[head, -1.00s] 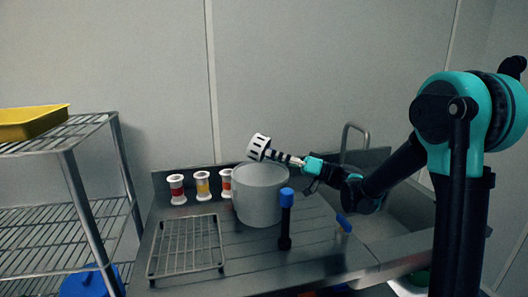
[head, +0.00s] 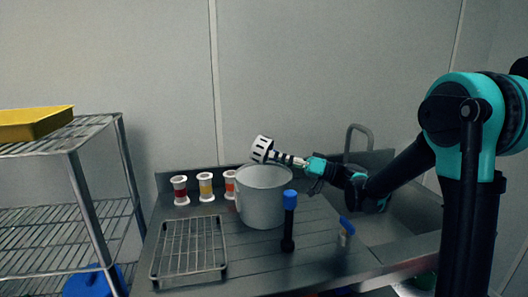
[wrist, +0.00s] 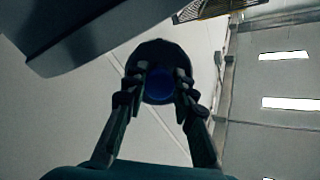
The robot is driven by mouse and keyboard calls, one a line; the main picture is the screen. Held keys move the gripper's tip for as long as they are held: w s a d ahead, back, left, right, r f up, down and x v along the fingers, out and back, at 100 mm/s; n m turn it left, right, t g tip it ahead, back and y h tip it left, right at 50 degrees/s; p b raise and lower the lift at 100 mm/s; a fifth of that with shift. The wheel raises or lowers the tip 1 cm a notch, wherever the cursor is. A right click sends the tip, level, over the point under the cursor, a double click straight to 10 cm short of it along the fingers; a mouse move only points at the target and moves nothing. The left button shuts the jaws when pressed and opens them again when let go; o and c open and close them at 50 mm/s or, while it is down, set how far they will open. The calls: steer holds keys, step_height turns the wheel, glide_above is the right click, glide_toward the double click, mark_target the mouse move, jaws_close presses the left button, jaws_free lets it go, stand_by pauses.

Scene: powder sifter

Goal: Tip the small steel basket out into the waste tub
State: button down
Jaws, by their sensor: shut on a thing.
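The small steel basket (head: 263,149), a pale slotted cup on a dark-and-light striped stem, is tilted above the rim of the large pale grey tub (head: 263,205), which I take for the waste tub. My gripper (head: 304,162) is shut on the basket's stem side, to the right of the tub's mouth. In the wrist view my gripper's two dark fingers (wrist: 160,86) close on a dark round thing (wrist: 158,50) with a blue middle, probably the basket. The inside of the basket and of the tub cannot be seen.
A wire rack (head: 189,248) lies front left. A blue-topped dark post (head: 289,222) and a small blue-capped bottle (head: 346,232) stand in front. A sink (head: 400,215) is at right, wire shelving (head: 60,147) at left.

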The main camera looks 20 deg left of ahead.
step_height(320, 180, up, 2)
steer(key=h, duration=0.5)
step_height(320, 180, up, 2)
steer(key=h, duration=0.6)
steer(key=shift+r+m, duration=0.15)
steer(key=shift+m, duration=0.25)
steer(key=shift+a+r+h, duration=0.1)
steer(key=shift+r+h, duration=0.35)
steer(key=shift+h, duration=0.75)
steer(key=h, duration=0.2)
steer(key=shift+r+h, duration=0.3)
steer(key=shift+r, duration=0.1)
steer(key=shift+r+h, duration=0.35)
steer(key=shift+h, duration=0.65)
steer(key=h, duration=0.1)
steer(key=r+h, duration=0.1)
steer(key=h, duration=0.1)
steer(key=shift+r+g, duration=0.1)
steer(key=shift+g, duration=0.2)
